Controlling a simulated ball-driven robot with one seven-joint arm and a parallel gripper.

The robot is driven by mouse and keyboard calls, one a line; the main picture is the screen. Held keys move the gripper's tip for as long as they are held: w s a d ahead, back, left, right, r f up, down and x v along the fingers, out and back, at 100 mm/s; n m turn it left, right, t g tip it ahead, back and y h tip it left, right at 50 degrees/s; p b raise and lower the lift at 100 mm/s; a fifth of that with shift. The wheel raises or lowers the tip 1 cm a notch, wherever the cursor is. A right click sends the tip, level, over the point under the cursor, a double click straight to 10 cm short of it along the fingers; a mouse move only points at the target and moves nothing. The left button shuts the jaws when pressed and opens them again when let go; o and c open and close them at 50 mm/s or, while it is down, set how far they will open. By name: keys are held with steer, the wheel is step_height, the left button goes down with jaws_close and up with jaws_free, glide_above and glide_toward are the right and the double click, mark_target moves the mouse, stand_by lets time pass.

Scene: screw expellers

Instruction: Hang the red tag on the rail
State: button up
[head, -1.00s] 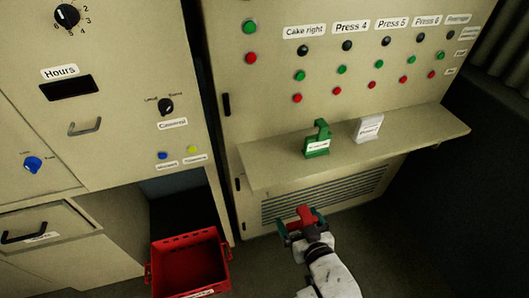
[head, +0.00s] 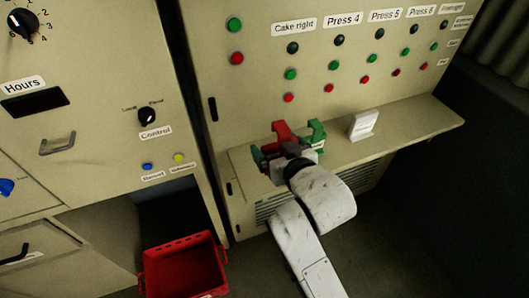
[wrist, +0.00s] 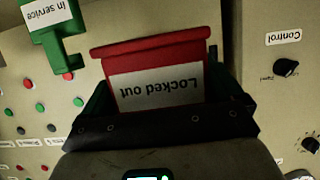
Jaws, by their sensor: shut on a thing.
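The red tag (head: 282,132) is in my gripper (head: 281,151), upright just above the left part of the ledge, beside the green tag. In the wrist view the red tag (wrist: 150,72) shows a white "Locked out" label, upside down, between the jaws (wrist: 160,125). The gripper is shut on its lower part. The green tag (head: 317,132) stands on the ledge to the right, partly hidden by my gripper; its "In service" label shows in the wrist view (wrist: 52,22). I cannot make out a rail in these views.
The ledge (head: 415,128) runs below the press buttons, with a white card holder (head: 363,125) on it. A red crate (head: 185,262) sits low at the left. The cabinet with the Control knob (head: 147,117) stands left.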

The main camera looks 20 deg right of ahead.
steer(key=w+f, duration=0.6)
steer(key=w, duration=0.1)
steer(key=shift+w+f, duration=0.15)
steer(key=shift+f, duration=0.25)
steer(key=shift+w+f, duration=0.15)
steer(key=shift+f, duration=1.6)
steer(key=shift+f, duration=0.15)
steer(key=o, duration=0.8)
steer(key=shift+r, duration=0.2)
steer(key=v, duration=1.2)
